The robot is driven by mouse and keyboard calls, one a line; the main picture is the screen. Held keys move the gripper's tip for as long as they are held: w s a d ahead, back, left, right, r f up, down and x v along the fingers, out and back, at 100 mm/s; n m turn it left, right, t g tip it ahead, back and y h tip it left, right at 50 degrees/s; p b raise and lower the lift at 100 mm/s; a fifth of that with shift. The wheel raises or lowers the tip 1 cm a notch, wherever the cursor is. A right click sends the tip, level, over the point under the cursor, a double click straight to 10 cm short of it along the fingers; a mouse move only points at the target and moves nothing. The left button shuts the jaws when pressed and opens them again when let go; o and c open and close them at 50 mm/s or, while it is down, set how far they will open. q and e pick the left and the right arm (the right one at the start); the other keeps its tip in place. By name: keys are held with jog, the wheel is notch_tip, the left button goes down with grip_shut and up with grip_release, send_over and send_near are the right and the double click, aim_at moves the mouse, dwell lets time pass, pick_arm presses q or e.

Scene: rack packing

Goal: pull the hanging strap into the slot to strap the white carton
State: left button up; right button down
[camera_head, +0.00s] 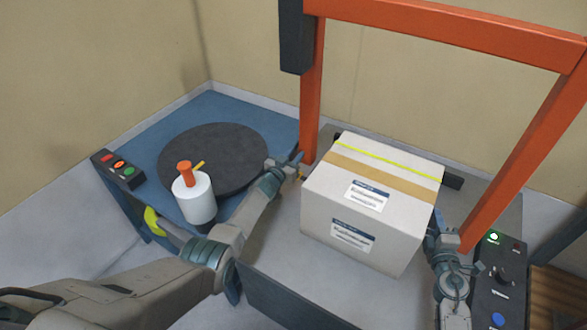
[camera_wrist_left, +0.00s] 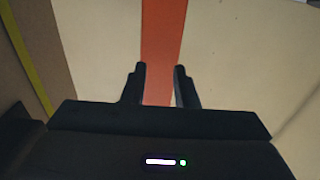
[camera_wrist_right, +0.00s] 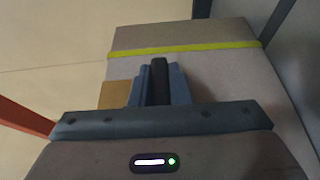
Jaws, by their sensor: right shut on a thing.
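The white carton (camera_head: 335,205) stands on a grey table, with a tan tape band and two labels. A thin yellow strap (camera_head: 385,155) runs across its top; it also shows in the left wrist view (camera_wrist_left: 31,62) and the right wrist view (camera_wrist_right: 190,48). My left gripper (camera_head: 298,163) is open and empty at the carton's left side, before the orange post (camera_wrist_left: 163,45). My right gripper (camera_head: 437,232) is low at the carton's right side. Its fingers (camera_wrist_right: 160,70) are shut on a narrow dark thing, just short of the strap. The strap's ends and the slot are hidden.
An orange frame (camera_head: 450,25) arches over the carton. A control box (camera_head: 500,280) with a lit green button stands at the right. At the left, a blue table (camera_head: 150,150) holds a dark disc (camera_head: 225,150), a white bottle (camera_head: 197,200) and a button box (camera_head: 117,170).

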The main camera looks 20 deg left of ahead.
pick_arm(q)
jog(key=v, duration=1.1)
jog(key=shift+w+r, duration=0.1)
dwell(1.1)
pick_arm(e)
jog(key=c, duration=1.3)
grip_release()
jog(key=shift+s, duration=0.1)
jog(key=s+d, duration=0.1)
jog(key=s, duration=0.9)
pick_arm(q)
notch_tip(320, 180, up, 6)
jog(key=p, duration=0.6)
pick_arm(e)
jog(key=r, duration=0.6)
jog(key=shift+s+d, duration=0.1)
jog(key=shift+s, duration=0.2)
